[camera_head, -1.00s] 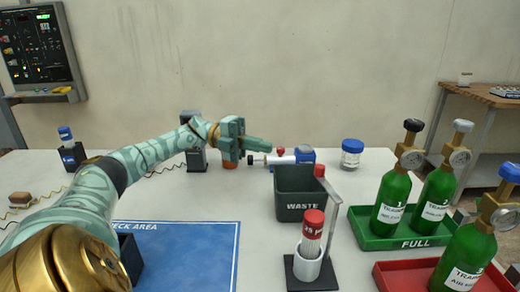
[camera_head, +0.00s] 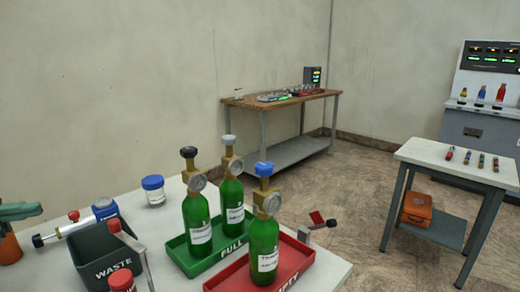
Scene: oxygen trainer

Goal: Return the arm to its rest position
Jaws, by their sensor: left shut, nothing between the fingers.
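My left gripper (camera_head: 22,211) shows only in part at the left edge of the head view. Its teal fingers point right and are shut with nothing between them. Most of my left arm is outside the picture, and my right gripper is not in view.
Two green cylinders stand in the green FULL tray (camera_head: 205,262); another (camera_head: 263,247) stands in the red EMPTY tray (camera_head: 297,262). A blue-lidded jar (camera_head: 153,190) and a red-capped tube (camera_head: 122,280) are nearby. A side table (camera_head: 460,165) stands right, across open floor.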

